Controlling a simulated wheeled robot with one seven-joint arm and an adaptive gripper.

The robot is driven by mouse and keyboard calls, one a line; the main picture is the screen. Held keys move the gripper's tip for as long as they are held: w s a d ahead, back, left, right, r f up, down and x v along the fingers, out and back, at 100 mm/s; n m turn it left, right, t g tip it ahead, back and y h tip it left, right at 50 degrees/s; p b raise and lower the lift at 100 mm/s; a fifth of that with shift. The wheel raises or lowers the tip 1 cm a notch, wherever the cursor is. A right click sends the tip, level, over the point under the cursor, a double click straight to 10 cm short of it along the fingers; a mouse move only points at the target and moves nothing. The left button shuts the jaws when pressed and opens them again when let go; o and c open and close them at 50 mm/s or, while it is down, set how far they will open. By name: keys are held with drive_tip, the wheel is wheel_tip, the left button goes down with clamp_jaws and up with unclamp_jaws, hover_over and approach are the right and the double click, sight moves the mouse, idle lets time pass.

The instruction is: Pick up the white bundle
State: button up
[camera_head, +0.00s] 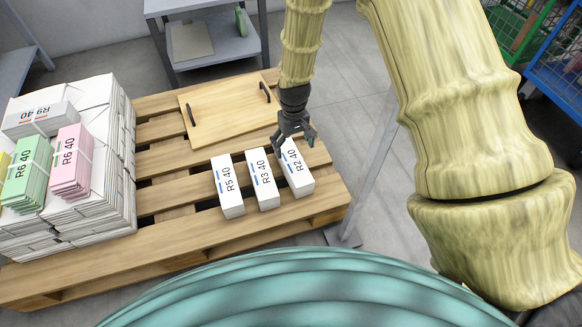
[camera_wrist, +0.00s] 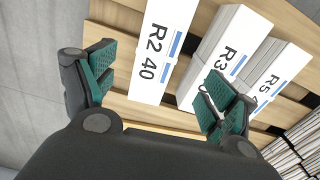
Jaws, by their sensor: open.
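Three white bundles stand in a row on the wooden pallet, printed R5.40 (camera_head: 228,188), R3.40 (camera_head: 263,180) and R2.40 (camera_head: 297,172). My gripper (camera_head: 295,142) is open at the far end of the R2.40 bundle and hides part of it. In the wrist view, the R2.40 bundle (camera_wrist: 155,62) lies between the spread green-padded fingers of my gripper (camera_wrist: 160,75). The right finger overlaps the R3 bundle (camera_wrist: 222,55) in the picture; I cannot tell whether they touch. Another whitish bundle, R9.40 (camera_head: 38,119), lies on the tall paper stack.
Green (camera_head: 27,176) and pink (camera_head: 72,165) bundles also lie on the paper stack (camera_head: 104,190) at left. A wooden board with black handles (camera_head: 227,108) lies on the pallet (camera_head: 160,232) behind the row. A grey shelf (camera_head: 215,47) stands behind; blue and green cages are at right.

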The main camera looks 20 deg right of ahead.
sight(293, 161)
drive_tip(key=shift+w+d+f+b, duration=0.1)
drive_tip(key=shift+f+b, duration=1.15)
drive_tip(key=shift+f, duration=1.55)
drive_tip(key=shift+w+f+b, duration=0.2)
drive_tip(key=shift+f+b, duration=1.7)
drive_tip(key=shift+f, duration=0.65)
clamp_jaws()
